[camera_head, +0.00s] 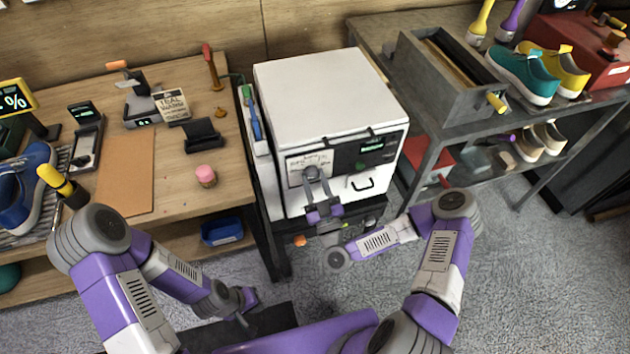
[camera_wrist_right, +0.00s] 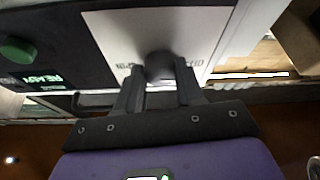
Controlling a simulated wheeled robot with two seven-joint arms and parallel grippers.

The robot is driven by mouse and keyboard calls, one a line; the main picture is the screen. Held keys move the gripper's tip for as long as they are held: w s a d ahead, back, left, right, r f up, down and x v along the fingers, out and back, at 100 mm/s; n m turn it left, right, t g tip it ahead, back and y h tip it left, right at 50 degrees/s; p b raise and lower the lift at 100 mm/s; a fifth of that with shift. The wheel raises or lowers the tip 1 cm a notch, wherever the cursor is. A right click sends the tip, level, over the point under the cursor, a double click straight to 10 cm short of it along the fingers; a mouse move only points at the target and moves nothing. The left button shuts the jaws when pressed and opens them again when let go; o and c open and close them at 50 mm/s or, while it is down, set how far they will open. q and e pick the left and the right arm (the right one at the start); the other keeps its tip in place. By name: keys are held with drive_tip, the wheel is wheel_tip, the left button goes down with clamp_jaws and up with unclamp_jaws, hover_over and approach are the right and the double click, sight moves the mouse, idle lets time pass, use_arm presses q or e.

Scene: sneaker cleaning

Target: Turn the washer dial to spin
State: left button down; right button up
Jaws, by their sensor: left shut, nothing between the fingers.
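The white washer (camera_head: 325,88) stands in the middle of the head view, its black control panel facing me. The panel has a pale dial plate (camera_head: 294,173), which also shows in the right wrist view (camera_wrist_right: 110,28). The dark round dial (camera_wrist_right: 160,62) is on that plate. My right gripper (camera_head: 314,180) is at the dial; in the right wrist view its two fingers (camera_wrist_right: 160,80) straddle it. I cannot tell whether both fingers press on it. The dial's pointing direction is hidden. My left gripper (camera_head: 243,303) is shut and empty, low at left, away from the washer.
A green-lit display (camera_wrist_right: 42,79) and a green button (camera_wrist_right: 18,50) sit beside the dial plate. A drawer handle (camera_head: 362,184) is lower right. A wooden workbench (camera_head: 185,70) stands left and a grey shelf with shoes (camera_head: 440,125) right.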

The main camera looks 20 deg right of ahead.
drive_tip(key=c, duration=0.5)
drive_tip(key=shift+o, duration=0.2)
